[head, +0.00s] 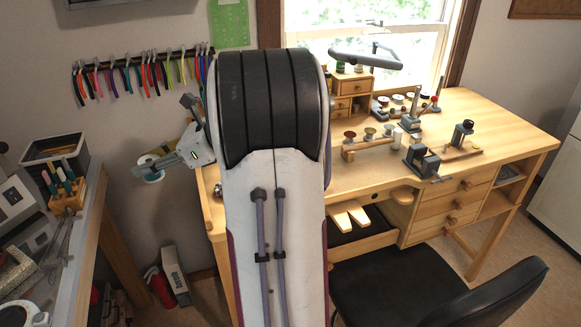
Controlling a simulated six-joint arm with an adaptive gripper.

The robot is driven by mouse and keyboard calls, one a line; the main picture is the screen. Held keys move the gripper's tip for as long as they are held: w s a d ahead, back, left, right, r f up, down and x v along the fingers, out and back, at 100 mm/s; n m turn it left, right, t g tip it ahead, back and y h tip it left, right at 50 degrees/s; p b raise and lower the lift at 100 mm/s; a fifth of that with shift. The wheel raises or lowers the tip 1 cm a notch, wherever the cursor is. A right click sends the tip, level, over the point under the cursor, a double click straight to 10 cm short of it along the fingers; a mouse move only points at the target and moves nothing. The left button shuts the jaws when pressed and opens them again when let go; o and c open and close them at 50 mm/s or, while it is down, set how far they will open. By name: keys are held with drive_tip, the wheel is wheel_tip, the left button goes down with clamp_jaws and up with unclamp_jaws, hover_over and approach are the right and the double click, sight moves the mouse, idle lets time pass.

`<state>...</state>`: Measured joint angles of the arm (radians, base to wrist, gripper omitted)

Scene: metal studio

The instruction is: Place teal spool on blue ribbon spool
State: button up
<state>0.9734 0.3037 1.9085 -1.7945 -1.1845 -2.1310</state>
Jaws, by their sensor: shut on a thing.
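My gripper (168,160) is left of my large arm link, out past the left end of the workbench. It is shut on a small spool (152,176) with pale flanges and a bluish-teal part, which looks like the teal spool. The held spool is in the air in front of the wall, apart from the bench. I cannot pick out the blue ribbon spool. My arm link hides part of the bench's left half.
The wooden workbench (480,115) carries a small rack (365,146) with several spools, a drawer box (352,88), and metal tools. A black chair (400,285) stands in front. A plier rail (140,62) hangs on the wall. A side table with tools is at left.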

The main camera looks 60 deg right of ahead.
drive_tip(key=s+d+m+h, duration=0.4)
drive_tip(key=s+d, duration=0.6)
drive_tip(key=d, duration=0.5)
drive_tip(key=s+d+m+h, duration=0.35)
drive_tip(key=s+d, duration=0.65)
drive_tip(key=d, duration=0.5)
drive_tip(key=shift+t+h, duration=0.4)
drive_tip(key=shift+h, duration=0.25)
drive_tip(key=f, duration=0.5)
drive_tip(key=shift+s, duration=0.35)
drive_tip(key=shift+f, duration=0.2)
drive_tip(key=shift+f, duration=3)
drive_tip(key=shift+f, duration=1.85)
drive_tip(key=shift+f, duration=0.15)
